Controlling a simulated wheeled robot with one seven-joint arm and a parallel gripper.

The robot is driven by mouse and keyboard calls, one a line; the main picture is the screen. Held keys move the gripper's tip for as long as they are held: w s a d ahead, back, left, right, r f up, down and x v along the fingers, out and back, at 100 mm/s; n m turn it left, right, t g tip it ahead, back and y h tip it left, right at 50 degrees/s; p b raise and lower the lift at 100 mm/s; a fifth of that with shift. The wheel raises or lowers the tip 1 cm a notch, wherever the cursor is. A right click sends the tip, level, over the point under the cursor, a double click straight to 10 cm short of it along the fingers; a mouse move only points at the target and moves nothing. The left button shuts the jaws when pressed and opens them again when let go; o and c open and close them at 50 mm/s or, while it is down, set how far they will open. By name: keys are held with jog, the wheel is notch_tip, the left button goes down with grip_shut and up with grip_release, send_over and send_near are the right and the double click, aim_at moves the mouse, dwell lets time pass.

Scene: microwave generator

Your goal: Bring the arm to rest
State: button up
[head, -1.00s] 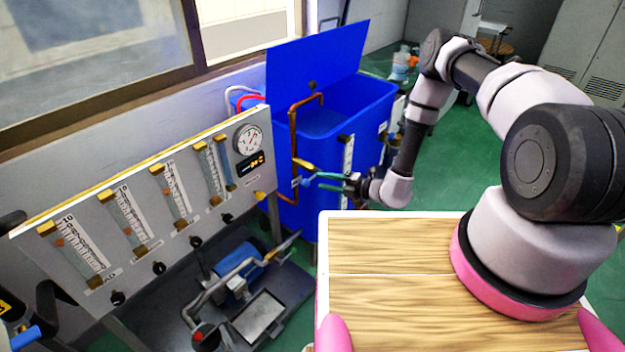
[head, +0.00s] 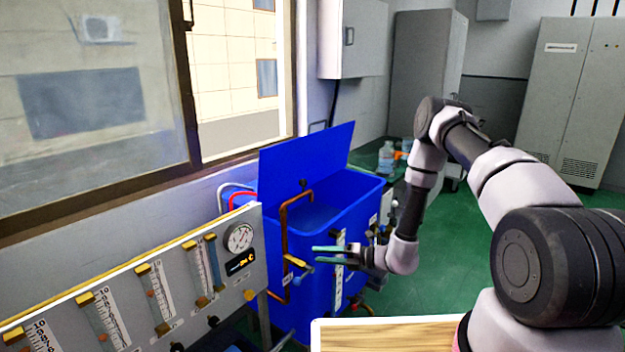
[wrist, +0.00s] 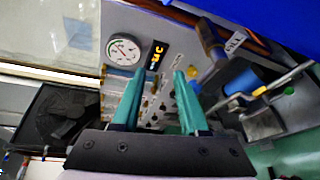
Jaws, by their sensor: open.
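My gripper (head: 330,254) is open, with its two green fingers apart and nothing visible between them. In the head view it points left, in front of the blue tank (head: 345,199), close to the copper pipe and yellow valve; whether it touches them I cannot tell. My arm reaches from the lower right, bent at the elbow. In the wrist view the fingers (wrist: 157,92) stand apart, with the gauge panel beyond them.
A panel (head: 130,310) with flow tubes and a round gauge (head: 239,238) stands at left. The copper pipe (head: 284,235) runs down the tank's front. A wooden tabletop (head: 390,335) lies below my arm. Green floor (head: 455,255) is open at right. Grey cabinets (head: 570,100) stand behind.

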jog(key=s+d+r+n+g+h, duration=0.25)
jog(key=r+n, duration=0.65)
jog(key=r, duration=0.5)
jog(key=s+d+r+n+g+h, duration=0.1)
jog(key=s+r+n+g, duration=0.25)
jog(key=r+n, duration=0.85)
jog(key=s+d+r+n+t+h, duration=0.4)
jog(key=s+d+r, duration=0.4)
jog(key=r, duration=0.3)
jog(key=s+d+r+n+t+h, duration=0.4)
jog(key=s+d+r+n, duration=0.4)
jog(key=r, duration=0.4)
jog(key=shift+s+d+h, duration=0.8)
jog(key=shift+s+h, duration=0.05)
